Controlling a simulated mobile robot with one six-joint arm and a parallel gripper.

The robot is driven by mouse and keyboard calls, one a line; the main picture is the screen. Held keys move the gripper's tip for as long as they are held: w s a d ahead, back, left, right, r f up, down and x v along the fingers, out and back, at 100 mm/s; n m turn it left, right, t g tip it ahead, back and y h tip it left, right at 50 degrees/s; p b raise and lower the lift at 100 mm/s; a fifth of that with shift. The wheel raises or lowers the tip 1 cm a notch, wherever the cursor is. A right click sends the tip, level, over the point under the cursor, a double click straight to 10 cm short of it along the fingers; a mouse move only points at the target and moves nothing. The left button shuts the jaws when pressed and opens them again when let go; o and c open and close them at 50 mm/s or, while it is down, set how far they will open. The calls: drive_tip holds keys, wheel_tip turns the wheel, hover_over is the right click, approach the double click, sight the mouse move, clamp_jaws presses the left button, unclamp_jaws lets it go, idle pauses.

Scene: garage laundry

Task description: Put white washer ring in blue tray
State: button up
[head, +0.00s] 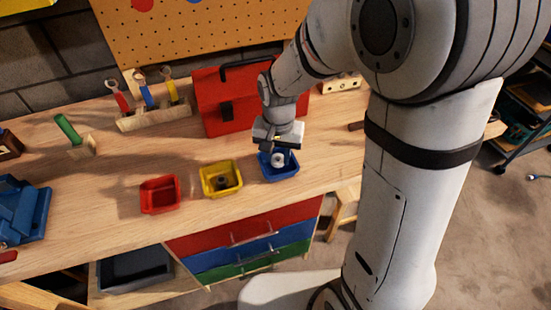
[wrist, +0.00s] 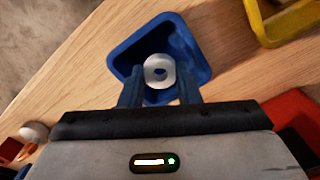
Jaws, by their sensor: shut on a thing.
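The white washer ring (wrist: 159,70) is between the fingertips of my gripper (wrist: 160,84) in the wrist view, and my gripper is shut on it. The blue tray (wrist: 196,40) lies directly beyond the fingers, and the ring shows against its inside. In the head view my gripper (head: 278,150) points down over the blue tray (head: 287,175), and the ring (head: 278,160) shows at its fingertips within the tray's outline. I cannot tell whether the ring touches the tray floor.
A red toolbox (head: 225,105) stands behind. The bench's front edge is close to the trays.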

drive_tip(key=shift+f, duration=1.15)
drive_tip(key=shift+f, duration=0.15)
drive_tip(key=o, duration=0.7)
drive_tip(key=shift+c, duration=0.2)
